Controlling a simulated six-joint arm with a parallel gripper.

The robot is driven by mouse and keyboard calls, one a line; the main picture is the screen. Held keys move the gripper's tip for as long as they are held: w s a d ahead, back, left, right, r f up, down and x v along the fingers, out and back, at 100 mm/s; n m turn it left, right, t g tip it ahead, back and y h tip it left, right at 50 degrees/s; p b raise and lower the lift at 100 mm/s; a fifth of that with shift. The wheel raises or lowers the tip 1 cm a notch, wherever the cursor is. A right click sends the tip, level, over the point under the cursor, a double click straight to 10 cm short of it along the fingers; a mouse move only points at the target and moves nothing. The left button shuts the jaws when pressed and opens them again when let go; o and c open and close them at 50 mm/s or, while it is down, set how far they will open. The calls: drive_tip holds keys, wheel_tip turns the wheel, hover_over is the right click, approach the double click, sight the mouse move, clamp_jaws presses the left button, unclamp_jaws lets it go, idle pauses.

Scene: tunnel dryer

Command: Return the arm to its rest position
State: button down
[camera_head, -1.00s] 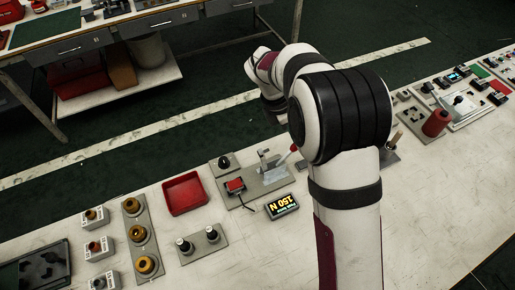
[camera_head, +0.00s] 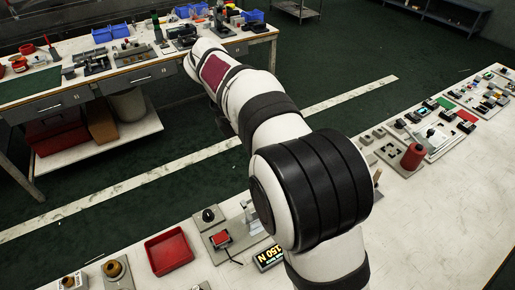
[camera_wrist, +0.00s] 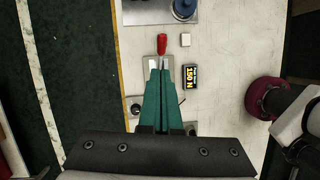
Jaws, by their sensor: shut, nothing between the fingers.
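My gripper (camera_wrist: 160,68) shows in the wrist view as two green fingers lying together, shut and empty. It points down over the worktable. Below the fingertips is a grey fixture plate with a red-handled lever (camera_wrist: 162,44). A display reading 150 N (camera_wrist: 191,77) lies to the right of the fingers. In the head view my arm reaches up and away over the table's far edge, and its gripper is hidden behind the arm links. The same display (camera_head: 269,257) is partly covered by my arm there.
On the worktable (camera_head: 440,215) are a red tray (camera_head: 168,251), a red spool (camera_head: 413,156) and several small fixtures. A second bench (camera_head: 165,62) with blue bins stands beyond the dark green floor.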

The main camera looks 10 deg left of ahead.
idle(0.3)
drive_tip(key=s+d+r+m+g+y, duration=0.2)
drive_tip(key=s+d+m+y, duration=0.1)
drive_tip(key=s+d+m, duration=1.5)
drive_tip(key=s+f+m+y, duration=0.2)
drive_tip(key=s+f+m, duration=0.3)
drive_tip(key=s+m, duration=0.4)
drive_tip(key=m, duration=0.4)
drive_tip(key=shift+s+a+f, duration=0.15)
drive_tip(key=shift+s+a, duration=0.1)
